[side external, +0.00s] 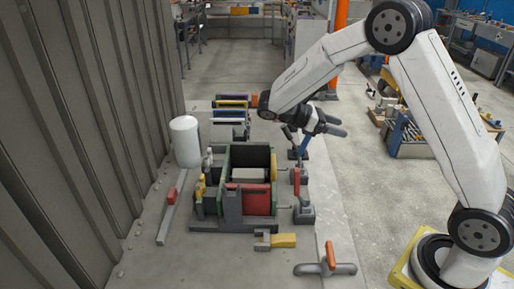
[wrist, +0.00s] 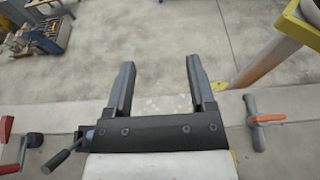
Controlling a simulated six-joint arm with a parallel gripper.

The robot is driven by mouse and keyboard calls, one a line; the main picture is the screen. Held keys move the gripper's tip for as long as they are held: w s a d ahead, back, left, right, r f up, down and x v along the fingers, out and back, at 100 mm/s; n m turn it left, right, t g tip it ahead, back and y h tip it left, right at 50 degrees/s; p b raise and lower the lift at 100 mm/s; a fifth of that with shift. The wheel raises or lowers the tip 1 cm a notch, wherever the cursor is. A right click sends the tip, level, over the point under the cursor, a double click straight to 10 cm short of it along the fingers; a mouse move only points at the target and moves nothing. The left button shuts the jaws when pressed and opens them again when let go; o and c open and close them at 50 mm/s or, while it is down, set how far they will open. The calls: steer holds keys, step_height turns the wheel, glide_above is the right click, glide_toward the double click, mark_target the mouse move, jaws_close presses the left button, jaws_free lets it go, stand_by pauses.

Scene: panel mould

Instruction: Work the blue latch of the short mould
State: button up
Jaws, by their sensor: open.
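A box-shaped mould with green side walls (side external: 225,160) and a red front panel (side external: 257,200) stands in the middle of the side view. I cannot tell whether it is the short one. The blue latch (side external: 304,145) stands upright on a dark base beyond the mould's right rear corner. My gripper (side external: 342,126) is open and empty above and right of the blue latch, its fingers pointing right, away from the mould. In the wrist view my open gripper (wrist: 158,68) has only floor between its fingers. A dark lever (wrist: 60,158) shows there at lower left, with a small bluish part beside the gripper body.
A red-handled latch (side external: 296,180) and a dark clamp (side external: 304,213) line the mould's right side. An orange-handled tool (side external: 330,258) lies at the front. A white cylinder (side external: 185,140) stands at left, near the corrugated wall (side external: 80,110). Coloured bars (side external: 232,108) lie behind the mould.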

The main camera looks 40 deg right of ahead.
steer(key=shift+s, duration=0.1)
steer(key=c, duration=0.6)
steer(key=shift+s+d+f+y, duration=0.15)
steer(key=shift+f+y, duration=0.05)
steer(key=shift+y, duration=0.1)
steer(key=c, duration=0.3)
steer(key=shift+s+d+f+m+g+y, duration=0.1)
steer(key=shift+s+f+m+g+y, duration=0.15)
steer(key=shift+m, duration=0.25)
jaws_close()
steer(key=s+d+f+m+t+y, duration=0.15)
steer(key=f+m+y, duration=0.25)
steer(key=m+y, duration=0.4)
steer(key=s+f+m+t+y, duration=0.25)
steer(key=f+m+y, duration=0.25)
steer(key=m+y, duration=0.4)
steer(key=w+d+m+t, duration=0.2)
steer(key=d+m+t, duration=0.5)
steer(key=m+t, duration=0.1)
steer(key=w+d+m+t+y, duration=0.1)
steer(key=w+d+m+t, duration=0.2)
steer(key=d+m+t, duration=0.4)
steer(key=m, duration=0.3)
steer(key=shift+w+d+t, duration=0.25)
steer(key=shift+d+t, duration=0.1)
steer(key=shift+d, duration=0.05)
